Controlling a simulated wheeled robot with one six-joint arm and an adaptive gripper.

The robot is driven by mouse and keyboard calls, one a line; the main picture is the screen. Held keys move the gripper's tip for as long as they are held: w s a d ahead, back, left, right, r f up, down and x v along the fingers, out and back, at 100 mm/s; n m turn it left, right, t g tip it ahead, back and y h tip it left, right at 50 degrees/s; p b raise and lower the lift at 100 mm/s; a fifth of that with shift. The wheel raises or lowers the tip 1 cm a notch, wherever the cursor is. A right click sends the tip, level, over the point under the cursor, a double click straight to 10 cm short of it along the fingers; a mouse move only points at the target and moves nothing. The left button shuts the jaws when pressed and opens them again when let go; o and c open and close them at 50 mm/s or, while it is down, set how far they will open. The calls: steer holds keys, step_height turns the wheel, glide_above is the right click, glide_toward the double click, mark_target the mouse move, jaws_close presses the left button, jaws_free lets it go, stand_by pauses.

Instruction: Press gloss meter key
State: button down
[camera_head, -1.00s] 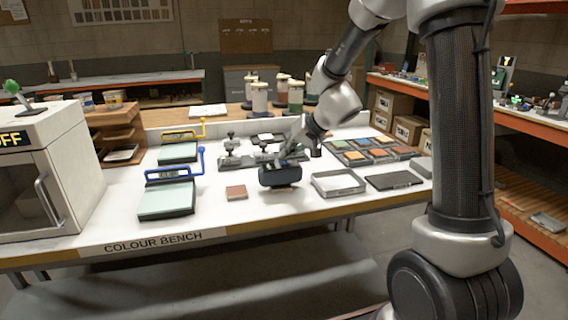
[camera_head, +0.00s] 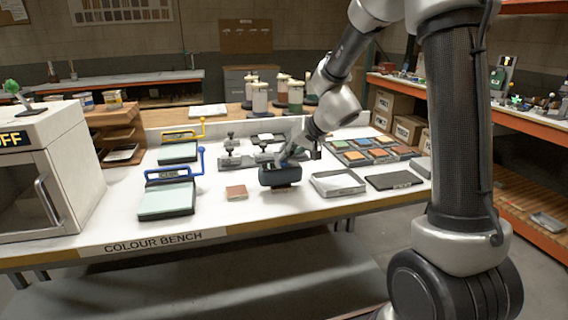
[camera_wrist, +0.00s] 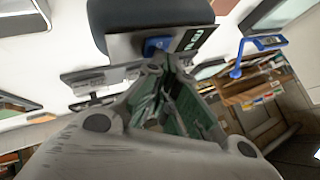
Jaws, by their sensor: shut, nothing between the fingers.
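The gloss meter (camera_head: 280,176) is a dark rounded block on the white bench in the head view. In the wrist view, the gloss meter's dark body (camera_wrist: 150,12) fills the top, with a grey panel carrying a blue key (camera_wrist: 157,46) and a small lit display (camera_wrist: 191,39). My gripper (camera_head: 284,160) is shut and empty at the top of the meter. In the wrist view, the fingertips of my gripper (camera_wrist: 167,64) are right beside the blue key. I cannot tell whether they touch it.
A small brown tile (camera_head: 236,192) lies left of the meter and a grey tray (camera_head: 338,185) right of it. A blue-handled device (camera_head: 166,199) stands further left. Metal fixtures (camera_head: 232,152) and a set of coloured panels (camera_head: 375,150) are behind.

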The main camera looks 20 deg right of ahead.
steer(key=shift+r, duration=0.75)
steer(key=shift+r, duration=2.5)
